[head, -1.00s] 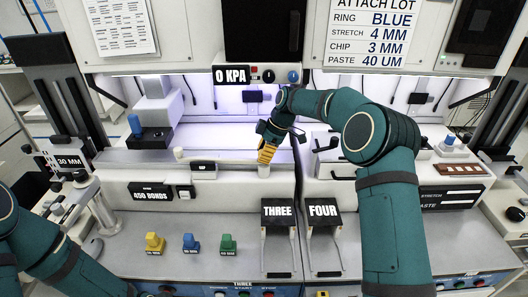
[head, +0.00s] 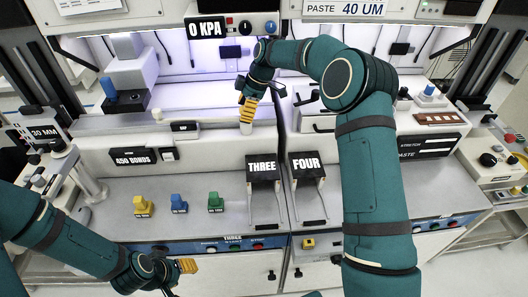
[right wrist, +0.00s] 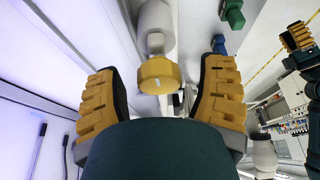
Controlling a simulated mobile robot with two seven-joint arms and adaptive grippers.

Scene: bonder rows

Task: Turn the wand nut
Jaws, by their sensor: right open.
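In the right wrist view a gold, many-sided nut (right wrist: 160,74) sits between the two yellow ridged fingers of my right gripper (right wrist: 162,100). The fingers are spread, with a clear gap on both sides of the nut. A white cylinder (right wrist: 155,20) is in line with the nut, beyond it. In the head view my right gripper (head: 248,98) points down over a white cylindrical end (head: 246,128) at the bench ledge; the nut is hidden there. My left gripper (head: 186,266) is low in the head view, in front of the bench, its jaw gap unclear.
Yellow (head: 143,206), blue (head: 179,203) and green (head: 215,202) blocks stand on the bench top. Brackets labelled THREE (head: 263,170) and FOUR (head: 306,167) stand right of them. A 0 KPA panel (head: 206,28) is above my right gripper.

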